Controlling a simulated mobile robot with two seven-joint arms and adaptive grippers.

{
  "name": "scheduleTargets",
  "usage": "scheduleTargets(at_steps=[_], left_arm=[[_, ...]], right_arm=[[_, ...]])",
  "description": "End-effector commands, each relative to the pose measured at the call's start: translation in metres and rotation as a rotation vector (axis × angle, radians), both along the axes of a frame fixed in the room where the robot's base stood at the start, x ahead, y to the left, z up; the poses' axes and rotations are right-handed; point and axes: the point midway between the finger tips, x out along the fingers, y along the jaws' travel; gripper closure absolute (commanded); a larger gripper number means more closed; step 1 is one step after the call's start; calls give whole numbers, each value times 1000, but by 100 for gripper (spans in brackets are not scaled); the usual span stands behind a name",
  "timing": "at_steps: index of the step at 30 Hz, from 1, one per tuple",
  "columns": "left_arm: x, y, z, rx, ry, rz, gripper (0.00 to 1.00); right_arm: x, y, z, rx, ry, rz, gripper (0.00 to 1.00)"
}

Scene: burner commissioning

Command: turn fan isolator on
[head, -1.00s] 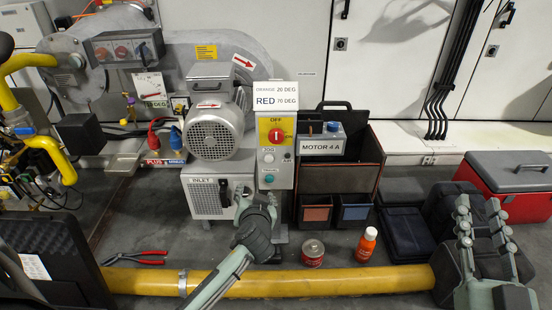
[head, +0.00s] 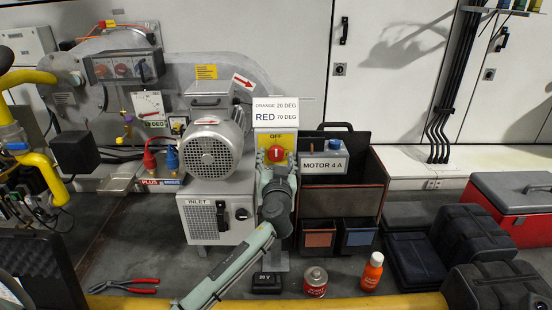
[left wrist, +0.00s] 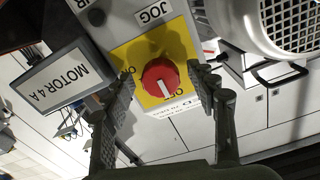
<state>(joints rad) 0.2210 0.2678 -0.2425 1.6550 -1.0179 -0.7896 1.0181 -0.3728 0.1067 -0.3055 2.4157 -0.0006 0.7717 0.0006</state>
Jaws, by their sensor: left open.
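The fan isolator is a red rotary knob (head: 276,153) on a yellow plate (head: 264,138) marked OFF, on a grey post beside the fan motor. In the left wrist view the red knob (left wrist: 160,78) with a white pointer mark sits on the yellow plate (left wrist: 181,46). My left gripper (head: 277,170) is raised in front of the post, just below the knob. In the left wrist view its open fingers (left wrist: 163,90) stand on both sides of the knob. I cannot tell whether they touch it. The gripper and arm hide the post's lower buttons. My right gripper does not show.
The grey motor (head: 216,150) stands just left of the post, with the INLET box (head: 205,218) below. The MOTOR 4 A box (head: 325,160) is close on the right.

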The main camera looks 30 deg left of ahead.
Motion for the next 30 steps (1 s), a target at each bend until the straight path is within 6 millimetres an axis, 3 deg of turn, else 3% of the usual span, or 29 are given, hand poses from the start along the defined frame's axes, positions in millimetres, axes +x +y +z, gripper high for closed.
scheduleTargets(at_steps=[9,21,30], left_arm=[[4,2,0,1,0,0,42],[3,2,0,1,0,0,91],[3,2,0,29,17,0,92]], right_arm=[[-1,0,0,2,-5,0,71],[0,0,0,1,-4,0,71],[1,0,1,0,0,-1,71]])
